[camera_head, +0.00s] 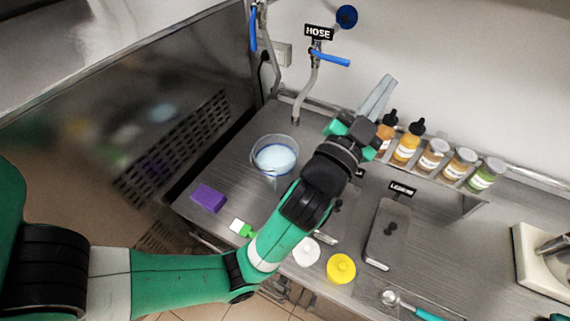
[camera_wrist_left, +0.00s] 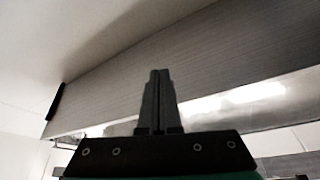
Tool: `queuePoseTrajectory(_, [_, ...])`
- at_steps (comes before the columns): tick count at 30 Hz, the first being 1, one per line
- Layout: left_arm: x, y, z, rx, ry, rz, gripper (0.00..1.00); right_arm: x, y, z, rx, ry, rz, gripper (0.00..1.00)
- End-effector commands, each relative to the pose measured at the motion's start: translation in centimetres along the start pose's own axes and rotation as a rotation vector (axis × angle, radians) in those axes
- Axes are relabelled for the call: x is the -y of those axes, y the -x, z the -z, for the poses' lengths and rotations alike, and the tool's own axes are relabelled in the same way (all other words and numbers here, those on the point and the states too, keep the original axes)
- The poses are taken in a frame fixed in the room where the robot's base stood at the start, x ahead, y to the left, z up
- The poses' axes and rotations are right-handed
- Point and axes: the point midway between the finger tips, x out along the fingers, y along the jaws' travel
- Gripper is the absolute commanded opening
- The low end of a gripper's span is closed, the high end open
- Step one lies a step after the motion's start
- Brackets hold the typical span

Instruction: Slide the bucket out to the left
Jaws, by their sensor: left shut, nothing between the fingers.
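A clear bucket (camera_head: 275,155) with whitish contents stands on the metal counter, below the hose. My left gripper (camera_head: 383,88) is shut and empty, raised near the back wall to the right of the bucket and apart from it. In the left wrist view the shut fingers (camera_wrist_left: 157,82) point up, with nothing between them. The bucket does not show in that view. My right gripper is not in view.
Several bottles and jars (camera_head: 433,154) stand on a shelf at the back right. The hose tap (camera_head: 314,62) hangs above the bucket. A purple sponge (camera_head: 208,198) lies to its left, near the counter's edge. A yellow lid (camera_head: 341,268) lies at the front.

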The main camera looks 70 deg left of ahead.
Motion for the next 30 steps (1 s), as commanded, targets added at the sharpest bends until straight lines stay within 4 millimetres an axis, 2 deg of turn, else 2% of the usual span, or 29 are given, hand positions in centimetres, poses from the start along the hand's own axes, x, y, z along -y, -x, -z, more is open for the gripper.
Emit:
queuePoseTrajectory(1, [-1.6, 1.2, -5.5, 0.075, -0.122, 0.003, 0.00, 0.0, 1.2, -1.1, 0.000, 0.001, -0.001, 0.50])
queuePoseTrajectory(2, [-2.1, 1.9, -8.3, 0.117, -0.201, 0.007, 0.00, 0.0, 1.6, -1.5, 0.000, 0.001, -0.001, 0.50])
queuePoseTrajectory(3, [-2.9, 3.1, -12.3, 0.172, -0.313, 0.005, 0.00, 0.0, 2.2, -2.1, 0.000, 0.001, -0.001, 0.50])
queuePoseTrajectory(4, [-3.5, 4.2, -15.3, 0.213, -0.401, 0.000, 0.00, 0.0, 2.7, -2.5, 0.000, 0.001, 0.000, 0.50])
queuePoseTrajectory(5, [-4.0, 5.5, -18.5, 0.254, -0.491, -0.009, 0.00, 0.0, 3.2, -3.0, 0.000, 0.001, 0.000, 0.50])
queuePoseTrajectory(6, [-4.6, 7.4, -22.7, 0.307, -0.613, -0.027, 0.00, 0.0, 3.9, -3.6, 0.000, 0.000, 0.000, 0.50])
queuePoseTrajectory(9, [-5.7, 12.7, -31.4, 0.407, -0.884, -0.094, 0.00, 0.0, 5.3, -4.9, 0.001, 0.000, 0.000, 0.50])
queuePoseTrajectory(12, [-6.0, 16.3, -36.0, 0.453, -1.052, -0.150, 0.00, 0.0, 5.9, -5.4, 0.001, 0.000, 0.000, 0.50])
queuePoseTrajectory(15, [-6.0, 17.8, -37.6, 0.469, -1.121, -0.176, 0.00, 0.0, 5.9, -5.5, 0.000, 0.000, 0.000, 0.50])
queuePoseTrajectory(20, [-5.9, 17.9, -37.7, 0.471, -1.135, -0.179, 0.00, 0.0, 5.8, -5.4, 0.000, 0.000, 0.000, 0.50])
queuePoseTrajectory(25, [-5.8, 16.6, -38.3, 0.472, -1.132, -0.177, 0.00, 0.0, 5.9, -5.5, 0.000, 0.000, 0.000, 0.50])
queuePoseTrajectory(30, [-5.4, 13.7, -39.8, 0.473, -1.130, -0.174, 0.00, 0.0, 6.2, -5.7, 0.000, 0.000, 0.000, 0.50])
